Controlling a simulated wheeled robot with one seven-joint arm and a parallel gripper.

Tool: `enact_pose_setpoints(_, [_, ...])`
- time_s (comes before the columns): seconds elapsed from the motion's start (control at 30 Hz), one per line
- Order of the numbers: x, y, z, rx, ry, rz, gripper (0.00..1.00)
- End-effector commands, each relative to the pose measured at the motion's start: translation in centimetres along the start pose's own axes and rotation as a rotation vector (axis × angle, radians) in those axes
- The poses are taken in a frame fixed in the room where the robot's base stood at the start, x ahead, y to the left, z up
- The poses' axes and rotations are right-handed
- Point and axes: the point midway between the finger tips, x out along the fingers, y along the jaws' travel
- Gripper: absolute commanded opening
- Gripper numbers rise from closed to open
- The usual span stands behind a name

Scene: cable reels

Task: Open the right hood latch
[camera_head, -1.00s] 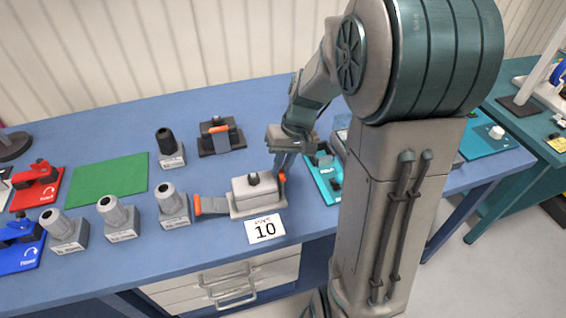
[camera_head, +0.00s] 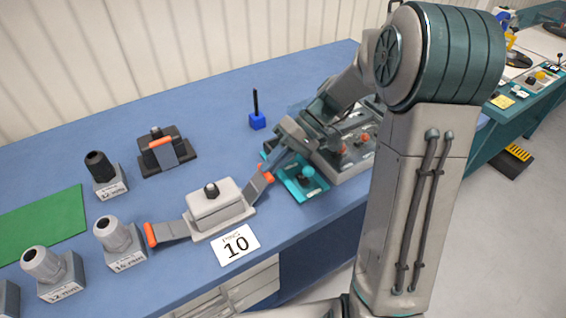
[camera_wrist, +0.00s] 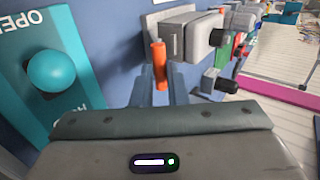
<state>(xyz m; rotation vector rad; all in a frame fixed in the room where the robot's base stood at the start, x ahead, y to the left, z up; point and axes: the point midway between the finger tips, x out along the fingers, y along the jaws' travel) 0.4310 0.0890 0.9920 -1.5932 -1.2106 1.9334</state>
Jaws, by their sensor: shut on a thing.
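The grey connector housing (camera_head: 216,207) with a black knob on top stands on the blue table behind the card "10"; it also shows in the wrist view (camera_wrist: 190,38). Its left latch, with an orange tip (camera_head: 151,235), is swung out to the left, away from the housing. The right hood latch (camera_head: 256,189) leans outward to the right, its orange tip (camera_head: 267,175) raised above the table. My gripper (camera_head: 272,167) is shut on this latch near its orange end. In the wrist view the orange tip (camera_wrist: 159,66) sits between my fingers, which hide part of the lever.
A teal plate with a round knob (camera_head: 307,172) lies close to the right of my gripper, beside a grey control box (camera_head: 346,150). A black-based latch device (camera_head: 164,152) stands behind the housing. Several grey cylinders (camera_head: 113,233) stand to the left. The back table is fairly clear.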

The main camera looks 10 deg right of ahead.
Motion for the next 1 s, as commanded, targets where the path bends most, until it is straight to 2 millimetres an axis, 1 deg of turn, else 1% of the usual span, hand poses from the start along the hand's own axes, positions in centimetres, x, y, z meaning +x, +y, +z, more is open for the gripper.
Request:
enact_pose_setpoints(0.03, [0.2, 0.5, -0.2, -0.005, 0.001, 0.004, 0.0])
enact_pose_setpoints(0.33, [0.3, 1.7, -0.1, -0.007, -0.005, 0.006, 0.0])
enact_pose_setpoints(0.9, [0.2, 2.0, -0.1, -0.005, -0.004, 0.006, 0.0])
enact_pose_setpoints(0.93, [0.2, 2.0, -0.1, -0.005, -0.004, 0.006, 0.21])
enact_pose_setpoints(0.97, [0.2, 2.0, -0.1, -0.005, -0.004, 0.006, 0.29])
enact_pose_setpoints(1.0, [0.2, 2.0, -0.1, -0.004, -0.004, 0.006, 0.35])
